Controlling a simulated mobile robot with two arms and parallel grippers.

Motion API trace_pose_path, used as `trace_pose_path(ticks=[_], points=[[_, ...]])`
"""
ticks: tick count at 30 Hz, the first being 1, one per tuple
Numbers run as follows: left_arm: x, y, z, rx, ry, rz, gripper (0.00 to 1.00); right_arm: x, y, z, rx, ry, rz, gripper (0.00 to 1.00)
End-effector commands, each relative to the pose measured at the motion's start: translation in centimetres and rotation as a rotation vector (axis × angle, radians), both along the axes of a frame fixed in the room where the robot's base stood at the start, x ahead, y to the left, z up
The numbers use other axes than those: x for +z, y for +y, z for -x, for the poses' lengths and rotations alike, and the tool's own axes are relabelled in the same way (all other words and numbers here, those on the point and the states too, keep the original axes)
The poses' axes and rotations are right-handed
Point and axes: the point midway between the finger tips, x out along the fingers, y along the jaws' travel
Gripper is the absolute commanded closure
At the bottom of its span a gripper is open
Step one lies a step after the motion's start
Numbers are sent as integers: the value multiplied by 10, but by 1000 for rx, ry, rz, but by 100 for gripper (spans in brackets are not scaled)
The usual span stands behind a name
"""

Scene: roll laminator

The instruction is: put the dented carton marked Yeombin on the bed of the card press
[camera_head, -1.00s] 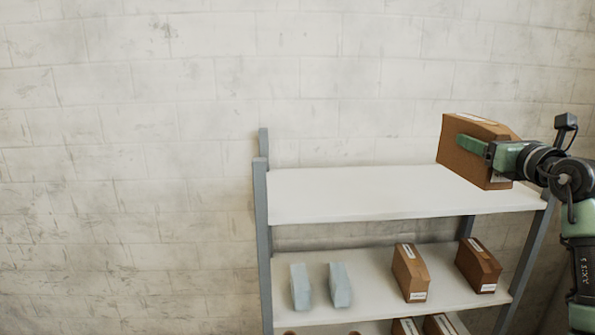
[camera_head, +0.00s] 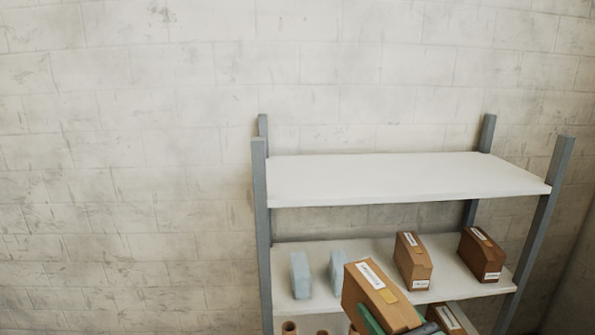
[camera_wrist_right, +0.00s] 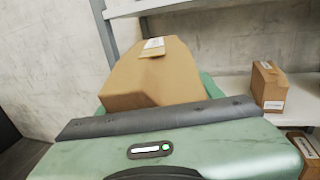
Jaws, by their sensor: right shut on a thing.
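A brown carton (camera_head: 378,297) with a white label strip and a yellowish patch on top is held in my right gripper (camera_head: 390,322), low in the head view in front of the shelf rack. In the right wrist view the carton (camera_wrist_right: 155,75) sits between the green fingers, its label at the far top edge. The print on it is too small to read, and I cannot tell a dent. The card press is not in view. My left gripper is not in view.
A rack has an empty white top shelf (camera_head: 400,178). Its middle shelf (camera_head: 455,275) bears two pale blue blocks (camera_head: 300,275) and two brown cartons, one nearer the middle (camera_head: 413,262) and one at the right (camera_head: 481,255). Brown cylinders (camera_head: 290,327) and another carton (camera_head: 445,318) show lower down.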

Motion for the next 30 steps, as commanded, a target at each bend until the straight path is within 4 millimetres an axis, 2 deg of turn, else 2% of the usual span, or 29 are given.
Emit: trace_pose_path(ticks=[1, 6, 12, 15, 21, 30], points=[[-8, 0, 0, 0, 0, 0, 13, -21, 8, 22, -9, 8, -8, 96], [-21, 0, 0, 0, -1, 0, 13, -55, 17, 87, -78, 9, -7, 96], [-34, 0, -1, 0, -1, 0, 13, -74, 8, 152, -204, 8, -2, 96], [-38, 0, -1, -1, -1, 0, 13, -77, 0, 175, -263, 7, 0, 96], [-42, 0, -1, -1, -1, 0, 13, -77, -12, 200, -337, 2, 1, 96], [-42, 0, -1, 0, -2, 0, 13, -76, -15, 203, -349, 1, 0, 96]])
